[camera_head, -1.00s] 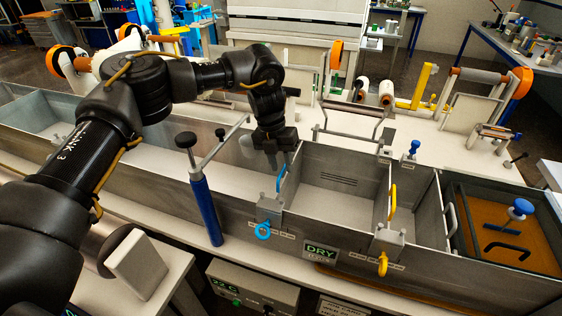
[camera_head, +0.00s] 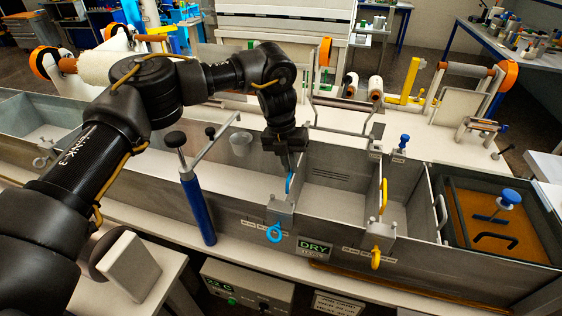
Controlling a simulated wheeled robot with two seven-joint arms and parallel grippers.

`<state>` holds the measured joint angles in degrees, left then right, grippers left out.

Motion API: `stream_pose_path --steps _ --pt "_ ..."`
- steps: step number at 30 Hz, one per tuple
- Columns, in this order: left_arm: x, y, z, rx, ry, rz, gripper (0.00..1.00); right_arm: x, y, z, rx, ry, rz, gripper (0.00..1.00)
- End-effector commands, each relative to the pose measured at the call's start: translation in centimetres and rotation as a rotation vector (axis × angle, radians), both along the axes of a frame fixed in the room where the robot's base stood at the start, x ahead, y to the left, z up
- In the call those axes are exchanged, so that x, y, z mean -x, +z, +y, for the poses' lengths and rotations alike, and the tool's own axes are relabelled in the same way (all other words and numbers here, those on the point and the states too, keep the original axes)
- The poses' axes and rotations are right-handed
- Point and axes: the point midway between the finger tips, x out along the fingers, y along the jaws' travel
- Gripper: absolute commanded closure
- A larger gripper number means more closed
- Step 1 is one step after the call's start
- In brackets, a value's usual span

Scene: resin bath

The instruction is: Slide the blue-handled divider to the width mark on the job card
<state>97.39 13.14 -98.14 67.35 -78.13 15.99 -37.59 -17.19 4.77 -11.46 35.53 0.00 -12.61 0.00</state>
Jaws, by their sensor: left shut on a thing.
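The blue-handled divider (camera_head: 281,212) stands across the long metal trough, with a blue upright handle (camera_head: 289,184) on top and a blue ring (camera_head: 274,233) at its front clamp. My left gripper (camera_head: 288,172) reaches down from above and is shut on the blue handle; its fingers partly hide it. The divider stands left of the yellow-handled divider (camera_head: 380,226), with a gap between them. Small scale labels run along the front rim beside the clamp, too small to read. The job card (camera_head: 338,304) shows below the trough, cut off by the frame's bottom edge. My right gripper is not in view.
A green-lettered DRY display (camera_head: 314,248) is on the trough front. A blue post (camera_head: 197,207) with a crossbar stands left of the divider. A resin tank (camera_head: 458,212) with amber liquid is at the right. The compartment between the dividers is empty.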

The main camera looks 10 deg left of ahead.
Motion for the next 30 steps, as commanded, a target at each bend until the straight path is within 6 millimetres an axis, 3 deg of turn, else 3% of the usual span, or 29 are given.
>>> stream_pose_path --steps 5,6,11,22,30 --pt "0.0 0.1 -0.6 0.011 -0.007 -0.003 1.0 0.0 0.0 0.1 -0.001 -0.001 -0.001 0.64" --pt "0.0 0.1 -0.6 0.011 -0.008 -0.003 0.89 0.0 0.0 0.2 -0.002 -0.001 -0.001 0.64" --pt "0.0 0.1 -0.4 0.009 -0.006 -0.003 0.69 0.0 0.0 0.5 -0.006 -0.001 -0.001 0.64" --pt "0.0 0.7 -0.1 0.007 -0.003 -0.003 0.69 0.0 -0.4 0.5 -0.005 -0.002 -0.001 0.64" --pt "-0.1 5.4 0.7 0.007 -0.004 -0.006 0.69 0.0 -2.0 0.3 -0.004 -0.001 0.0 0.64"
